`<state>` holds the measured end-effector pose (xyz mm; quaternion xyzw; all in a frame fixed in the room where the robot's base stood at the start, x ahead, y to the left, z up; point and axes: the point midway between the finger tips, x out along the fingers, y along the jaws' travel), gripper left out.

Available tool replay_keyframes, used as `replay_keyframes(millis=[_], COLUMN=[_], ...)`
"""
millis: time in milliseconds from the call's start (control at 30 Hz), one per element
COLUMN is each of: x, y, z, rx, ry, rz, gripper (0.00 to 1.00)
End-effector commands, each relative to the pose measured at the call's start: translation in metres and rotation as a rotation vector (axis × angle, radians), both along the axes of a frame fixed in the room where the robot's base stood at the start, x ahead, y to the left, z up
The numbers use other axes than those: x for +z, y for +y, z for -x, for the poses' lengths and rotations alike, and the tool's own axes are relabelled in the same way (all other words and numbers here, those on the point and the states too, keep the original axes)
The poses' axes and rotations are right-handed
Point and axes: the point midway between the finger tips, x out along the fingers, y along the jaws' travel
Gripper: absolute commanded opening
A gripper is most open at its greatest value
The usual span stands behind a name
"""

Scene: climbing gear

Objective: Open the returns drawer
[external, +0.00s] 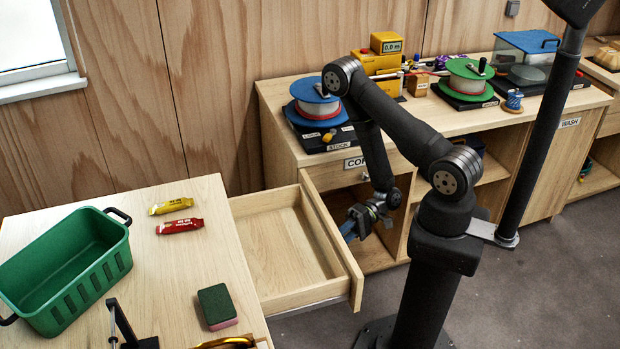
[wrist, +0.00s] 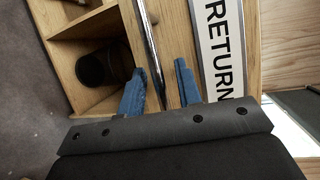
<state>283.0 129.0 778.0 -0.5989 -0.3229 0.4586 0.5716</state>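The returns drawer (external: 290,250) is a pale wood drawer standing well out from the left wooden table in the external view. It looks empty. Its front panel faces my gripper (external: 360,222). In the wrist view, the white label plate (wrist: 222,45) reads "RETURN", with the rest cut off. A metal bar handle (wrist: 149,40) runs beside the label. The blue fingers of my gripper (wrist: 160,88) are apart, one on each side of the handle. I see gaps between the fingers and the bar; contact is not clear. The handle is hidden in the external view.
The left table (external: 180,260) bears a green crate (external: 65,270), two wrapped bars (external: 175,215) and a sponge (external: 217,307). A counter (external: 400,150) with spools stands behind my arm. Its open shelves are close to the drawer front. Grey floor (external: 560,270) is clear at right.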

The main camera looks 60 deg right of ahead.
Motion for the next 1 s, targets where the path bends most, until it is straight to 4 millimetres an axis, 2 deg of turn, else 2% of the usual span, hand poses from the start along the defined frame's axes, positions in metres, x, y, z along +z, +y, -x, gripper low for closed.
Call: replay_keyframes(millis=[167,700,1000], x=[0.001,0.01,0.013], y=[-0.006,-0.051,-0.067], z=[0.001,0.019,0.026], rx=[-0.004,-0.006,-0.003], ry=[0.002,-0.001,-0.002], rz=[0.001,0.001,0.0], gripper=[0.32,0.32,0.32])
